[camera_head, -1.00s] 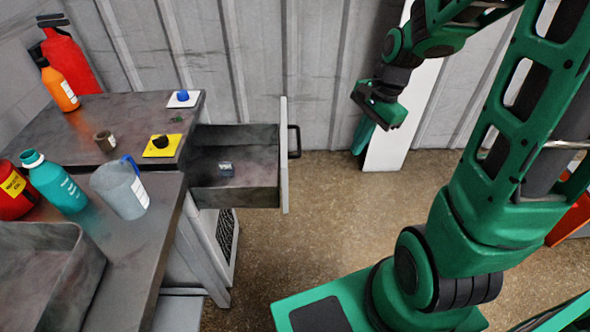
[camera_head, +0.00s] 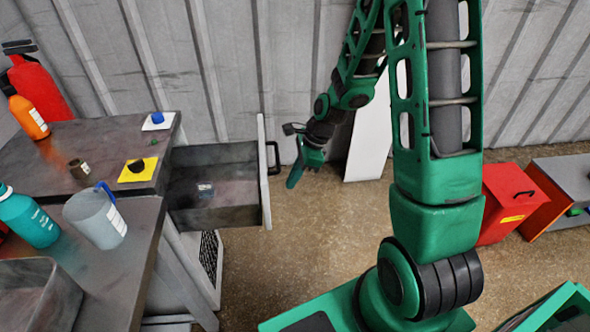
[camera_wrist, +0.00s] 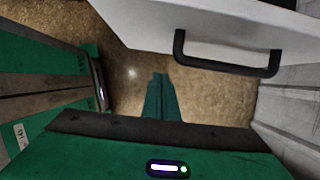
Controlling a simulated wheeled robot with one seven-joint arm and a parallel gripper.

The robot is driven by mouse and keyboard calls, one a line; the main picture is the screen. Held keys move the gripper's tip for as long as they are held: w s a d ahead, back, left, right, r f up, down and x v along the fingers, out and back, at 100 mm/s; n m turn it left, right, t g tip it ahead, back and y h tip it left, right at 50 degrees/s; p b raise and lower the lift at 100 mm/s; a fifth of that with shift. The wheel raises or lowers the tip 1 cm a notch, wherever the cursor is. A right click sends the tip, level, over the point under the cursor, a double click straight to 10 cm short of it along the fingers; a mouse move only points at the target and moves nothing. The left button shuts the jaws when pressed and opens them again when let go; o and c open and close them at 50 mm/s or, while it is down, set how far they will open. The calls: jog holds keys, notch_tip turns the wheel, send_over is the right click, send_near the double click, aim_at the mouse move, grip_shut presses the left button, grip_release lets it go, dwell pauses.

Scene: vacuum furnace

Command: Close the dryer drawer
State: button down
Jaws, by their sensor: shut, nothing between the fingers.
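On the bench tops stand a jug (camera_head: 96,216), a teal bottle (camera_head: 27,215), an orange bottle (camera_head: 29,117) and a yellow pad (camera_head: 138,172). A white panel (camera_head: 370,140) leans on the wall. A red box (camera_head: 508,203) sits at right. Floor right of the drawer is clear.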

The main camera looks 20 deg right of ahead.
jog(key=shift+w+a+f, duration=0.25)
jog(key=shift+a+f, duration=0.1)
jog(key=shift+a, duration=0.45)
jog(key=shift+w+a+f, duration=0.3)
jog(key=shift+a+f, duration=0.1)
jog(key=shift+a, duration=0.35)
jog(key=shift+w+a+f, duration=0.25)
jog(key=shift+a+f, duration=0.1)
jog(key=shift+a, duration=0.45)
